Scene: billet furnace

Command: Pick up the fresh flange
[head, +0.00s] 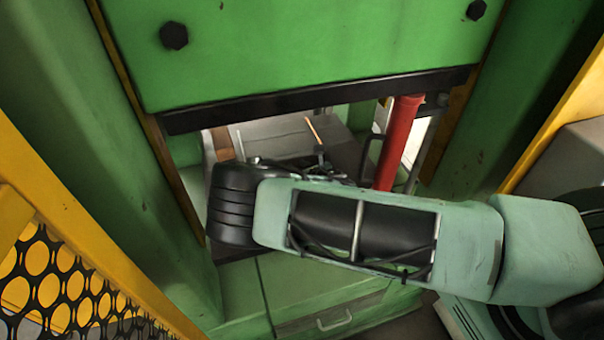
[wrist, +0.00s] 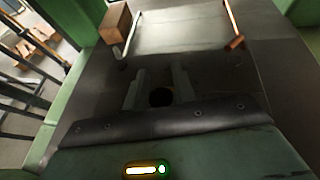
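No flange can be made out for certain in either view. In the wrist view, my gripper (wrist: 159,82) points down at a dark flat plate (wrist: 90,100) inside the green press. Its two grey fingers stand apart. A small black round spot (wrist: 161,97) shows between them; I cannot tell if it is a hole, a part of the gripper or a workpiece. In the head view my arm reaches in from the right under the press ram, and its wrist hides the fingers and most of the plate.
The green ram (head: 300,50) with its black lower edge hangs above my arm. A red cylinder (head: 399,140) stands close behind the arm. A brown block (wrist: 115,22) and a pale plate (wrist: 180,28) lie beyond the gripper.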

